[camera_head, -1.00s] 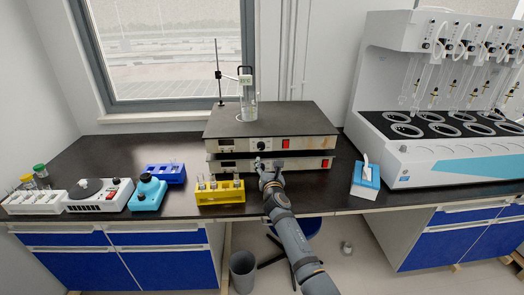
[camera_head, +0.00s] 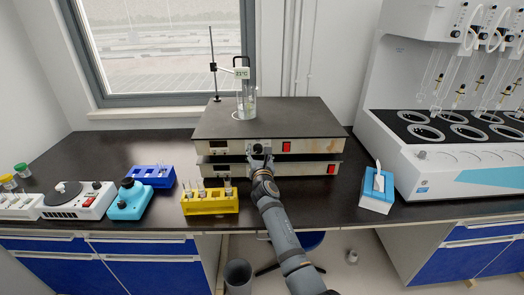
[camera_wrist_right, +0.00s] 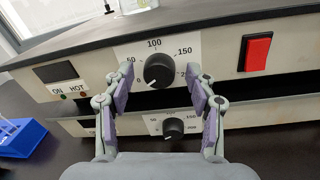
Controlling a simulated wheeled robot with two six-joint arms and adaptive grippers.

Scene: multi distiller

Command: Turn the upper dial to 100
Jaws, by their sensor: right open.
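The upper dial (camera_wrist_right: 158,70) is a black round knob on a white scale plate on the upper hot plate (camera_head: 270,120). The wrist view shows the scale marks 50, 100 and 150, with 100 at the top. The knob's white mark seems to point to the lower left, away from 100. My right gripper (camera_wrist_right: 160,76) is open, its two fingers to the left and right of the upper dial with gaps. In the head view my right gripper (camera_head: 259,157) is at the upper plate's front and partly hides the dial. My left gripper is not in view.
A lower dial (camera_wrist_right: 173,128) sits on the lower unit just below. A red switch (camera_wrist_right: 255,52) is right of the upper dial. A glass beaker (camera_head: 246,107) stands on top. A yellow rack (camera_head: 210,203) and a tissue box (camera_head: 377,192) stand on the bench on either side.

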